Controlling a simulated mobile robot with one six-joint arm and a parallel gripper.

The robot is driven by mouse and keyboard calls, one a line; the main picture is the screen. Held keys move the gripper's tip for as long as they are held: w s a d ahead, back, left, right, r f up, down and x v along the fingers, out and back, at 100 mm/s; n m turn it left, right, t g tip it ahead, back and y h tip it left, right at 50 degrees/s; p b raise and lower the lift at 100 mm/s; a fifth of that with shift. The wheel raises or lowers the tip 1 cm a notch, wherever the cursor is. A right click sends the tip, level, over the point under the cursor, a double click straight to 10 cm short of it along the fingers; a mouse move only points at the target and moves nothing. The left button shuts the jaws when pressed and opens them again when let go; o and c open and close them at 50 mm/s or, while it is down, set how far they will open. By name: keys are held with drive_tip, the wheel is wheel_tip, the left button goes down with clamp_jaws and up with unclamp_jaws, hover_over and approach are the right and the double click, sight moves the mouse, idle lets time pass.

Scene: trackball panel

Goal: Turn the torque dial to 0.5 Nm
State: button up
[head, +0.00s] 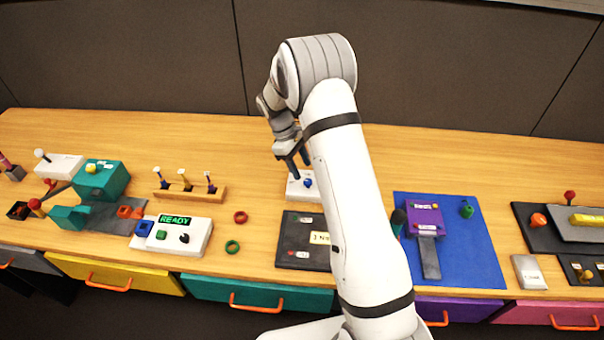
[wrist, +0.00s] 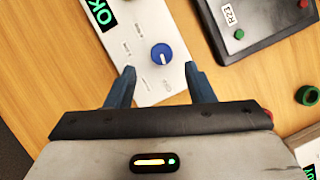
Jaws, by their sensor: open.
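The torque dial is a round blue knob (wrist: 161,54) with a white pointer mark, on a white panel (wrist: 128,32) with a green "OK" display at its end. The small printed labels around the dial are too blurred to read, so I cannot tell its setting. In the head view the dial (head: 308,183) shows small, with its panel partly hidden by my arm. My gripper (wrist: 159,71) is open and empty. Its two fingertips are spread to either side of the dial's line, apart from it. In the head view my gripper (head: 294,168) hangs over the white panel.
A dark panel (wrist: 262,40) marked "R23" with green and red buttons lies beside the white panel. A green ring (wrist: 307,95) lies on the wood table. In the head view, a white "READY" box (head: 195,236) stands left and a blue mat (head: 470,265) lies right.

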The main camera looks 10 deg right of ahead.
sight(306, 180)
drive_tip(key=shift+p+x, duration=0.35)
drive_tip(key=shift+x, duration=1.75)
drive_tip(key=shift+c, duration=0.5)
drive_tip(key=shift+r, duration=0.1)
drive_tip(key=c, duration=0.9)
drive_tip(key=shift+w+a, duration=0.1)
drive_tip(key=shift+a, duration=0.05)
